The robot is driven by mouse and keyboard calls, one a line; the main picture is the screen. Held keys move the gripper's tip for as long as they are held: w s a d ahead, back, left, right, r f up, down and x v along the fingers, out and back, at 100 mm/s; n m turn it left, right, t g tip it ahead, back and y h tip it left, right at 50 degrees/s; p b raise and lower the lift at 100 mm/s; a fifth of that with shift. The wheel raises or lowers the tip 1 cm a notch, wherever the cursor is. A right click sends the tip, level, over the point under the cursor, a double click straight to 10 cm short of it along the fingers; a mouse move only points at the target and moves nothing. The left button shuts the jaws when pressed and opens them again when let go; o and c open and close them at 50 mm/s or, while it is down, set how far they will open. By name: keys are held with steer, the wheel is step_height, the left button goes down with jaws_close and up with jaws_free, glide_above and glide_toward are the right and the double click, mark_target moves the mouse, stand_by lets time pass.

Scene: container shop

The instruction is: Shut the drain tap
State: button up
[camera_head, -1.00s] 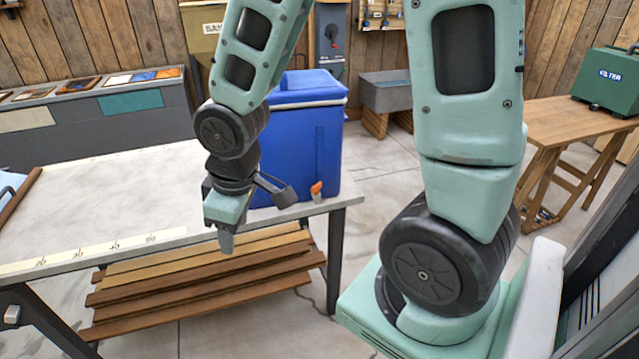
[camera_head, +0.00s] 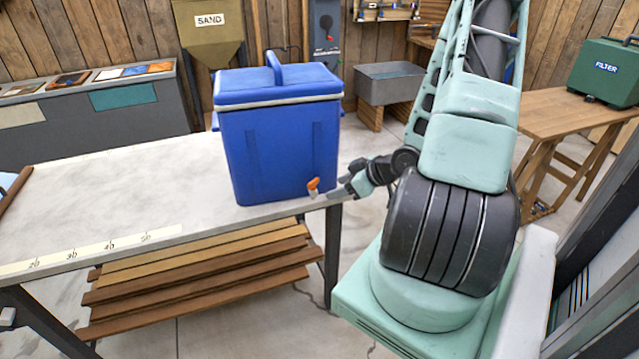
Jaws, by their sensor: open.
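The blue cooler box (camera_head: 277,140) stands upright at the right end of the grey table, with its lid on and its handle raised. The drain tap (camera_head: 313,185) is a small orange piece low on the cooler's front, near its right corner. My gripper (camera_head: 334,193) is open, just to the right of the tap at about the same height. Its fingertips point left toward the tap. I cannot tell whether they touch it. The inside of the jaws is too small to see clearly.
The grey table (camera_head: 110,195) is clear left of the cooler, with a ruler strip (camera_head: 95,250) along its front edge. Wooden boards (camera_head: 200,275) lie beneath. A wooden table with a green filter case (camera_head: 606,72) stands at the right, and a grey sink (camera_head: 390,82) behind.

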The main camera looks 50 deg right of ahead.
steer(key=s+d+m+t+h, duration=0.1)
steer(key=s+d+m+t, duration=0.15)
steer(key=s, duration=0.25)
steer(key=t+p, duration=0.1)
steer(key=p, duration=0.3)
glide_toward(315, 183)
steer(key=shift+n, duration=0.25)
steer(key=x, duration=0.8)
steer(key=shift+a, duration=0.1)
steer(key=shift+h, duration=0.3)
steer(key=c, duration=0.7)
